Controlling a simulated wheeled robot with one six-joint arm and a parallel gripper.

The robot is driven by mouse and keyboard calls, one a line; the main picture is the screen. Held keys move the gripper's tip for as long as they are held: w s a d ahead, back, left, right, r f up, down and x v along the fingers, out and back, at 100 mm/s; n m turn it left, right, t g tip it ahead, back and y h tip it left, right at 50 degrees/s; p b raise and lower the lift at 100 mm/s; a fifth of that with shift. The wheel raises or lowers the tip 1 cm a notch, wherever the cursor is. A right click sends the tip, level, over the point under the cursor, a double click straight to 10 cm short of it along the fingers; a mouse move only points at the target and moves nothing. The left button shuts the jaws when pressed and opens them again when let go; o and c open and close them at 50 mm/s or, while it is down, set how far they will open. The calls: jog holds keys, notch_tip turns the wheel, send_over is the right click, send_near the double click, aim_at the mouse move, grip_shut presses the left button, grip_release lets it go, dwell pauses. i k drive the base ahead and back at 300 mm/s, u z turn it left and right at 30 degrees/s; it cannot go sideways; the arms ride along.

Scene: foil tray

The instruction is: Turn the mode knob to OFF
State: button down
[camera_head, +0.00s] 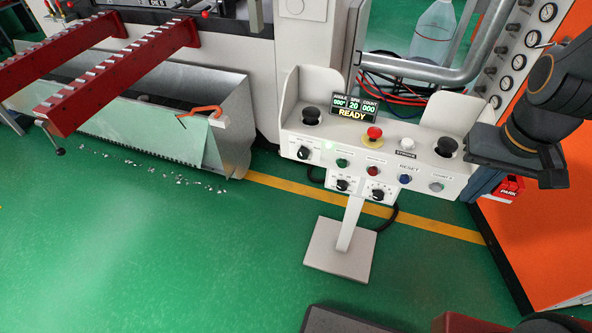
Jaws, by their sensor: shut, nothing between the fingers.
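A light grey control console (400,165) stands on a pedestal right of centre. Its front has several rotary knobs on white plates: one at the left end (303,152), one on the lower left plate (343,184) and one on the lower right plate (377,195). Their labels are too small to read, so I cannot tell which is the mode knob or where it points. My gripper (484,147) is at the console's right end, apart from these knobs. It is shut and empty. Its fingertips are hard to make out, and it covers part of the console's right end.
The console also carries a red mushroom button (374,133), coloured push buttons, two black palm buttons and a display (355,106) reading READY. An orange cabinet (545,240) stands at the right. A machine with red arms (110,75) is at the left. Green floor (200,270) lies clear in front.

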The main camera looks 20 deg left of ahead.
aim_at(302, 154)
jog(key=z, duration=0.8)
jog(key=i, duration=0.4)
jog(key=u, duration=1.5)
jog(key=k, duration=0.95)
jog(key=u, duration=1)
jog(key=i, duration=0.5)
jog(key=u, duration=0.05)
